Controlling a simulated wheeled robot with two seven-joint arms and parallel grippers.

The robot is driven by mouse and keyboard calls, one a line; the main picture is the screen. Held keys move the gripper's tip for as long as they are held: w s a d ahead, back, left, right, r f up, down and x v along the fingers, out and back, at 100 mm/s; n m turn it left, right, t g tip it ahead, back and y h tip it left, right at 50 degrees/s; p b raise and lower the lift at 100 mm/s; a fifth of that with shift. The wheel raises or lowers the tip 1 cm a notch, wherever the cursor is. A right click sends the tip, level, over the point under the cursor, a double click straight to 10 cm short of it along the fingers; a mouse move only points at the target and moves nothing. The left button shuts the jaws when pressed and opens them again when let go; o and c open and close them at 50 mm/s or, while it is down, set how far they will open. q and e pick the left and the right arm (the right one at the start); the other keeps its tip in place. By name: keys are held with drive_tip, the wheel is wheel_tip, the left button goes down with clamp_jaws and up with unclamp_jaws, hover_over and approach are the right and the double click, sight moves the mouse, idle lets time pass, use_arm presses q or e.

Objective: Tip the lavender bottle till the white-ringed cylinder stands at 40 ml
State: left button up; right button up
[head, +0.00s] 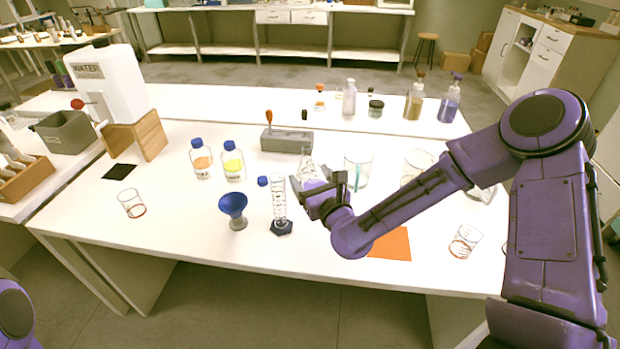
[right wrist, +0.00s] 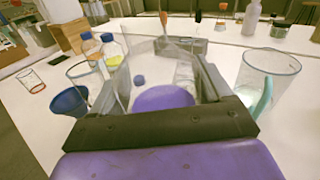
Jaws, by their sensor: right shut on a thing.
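My right gripper (head: 314,190) is shut on the lavender bottle (head: 308,172), a clear glass vessel with pale purple liquid low in it. The bottle looks about upright, right of the measuring cylinder. In the right wrist view the purple liquid of the bottle (right wrist: 165,97) shows between the fingers (right wrist: 163,82). The clear cylinder (head: 279,203) stands upright on a dark blue foot on the table. Its liquid level and marks are too small to read. Its clear rim (right wrist: 84,68) appears left of the bottle in the right wrist view. My left gripper is out of view.
A blue funnel (head: 233,207) stands left of the cylinder, and a loose blue cap (head: 262,181) lies behind it. Two blue-capped bottles (head: 233,166) stand further back. A grey block (head: 287,140) and a beaker with a teal rod (head: 358,168) are nearby. An orange mat (head: 393,245) lies in front.

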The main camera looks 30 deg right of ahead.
sight(315, 173)
drive_tip(key=shift+w+a+r+n+p, duration=0.1)
drive_tip(key=shift+r+n+p, duration=0.2)
drive_tip(key=shift+r+p, duration=0.8)
drive_tip(key=shift+a+r+n+p, duration=0.1)
drive_tip(key=shift+r+n+p, duration=0.2)
drive_tip(key=shift+r+p, duration=0.8)
idle(1.1)
drive_tip(key=shift+w+a+r+n+g+h+p, duration=0.15)
drive_tip(key=shift+a+r+n+g+h+p, duration=0.4)
drive_tip(key=shift+p, duration=1.35)
drive_tip(key=shift+w+d+r+n+g+y+p, duration=0.2)
drive_tip(key=shift+r+n+p, duration=0.6)
drive_tip(key=shift+p, duration=1.05)
idle(1.0)
